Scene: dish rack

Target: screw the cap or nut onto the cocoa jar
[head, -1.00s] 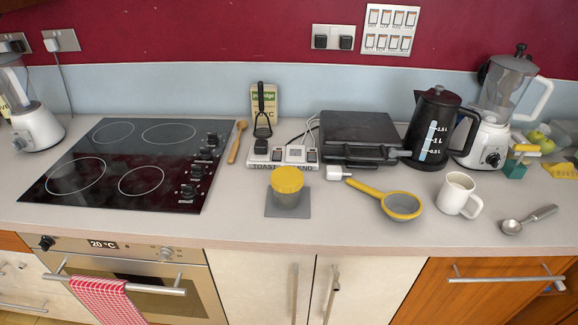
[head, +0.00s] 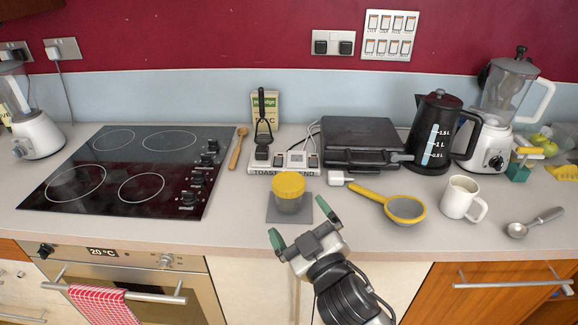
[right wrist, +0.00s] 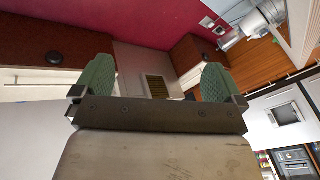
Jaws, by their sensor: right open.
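The cocoa jar (head: 289,203) is a grey jar standing upright on a dark grey square mat (head: 273,214) on the counter. A yellow cap (head: 289,184) sits on its top; I cannot tell whether it is threaded on. My right gripper (head: 301,229) is open and empty, in front of the jar and a little to its right, near the counter's front edge, apart from the jar. Its two green fingertips also show spread in the right wrist view (right wrist: 158,82), with no jar between them. My left gripper is not in view.
A yellow-handled sieve (head: 404,209), a white mug (head: 461,198) and a metal scoop (head: 535,222) lie to the right. The white toaster-labelled block (head: 285,164) and black grill (head: 360,143) are behind. The hob (head: 130,170) is left. Counter between hob and mat is clear.

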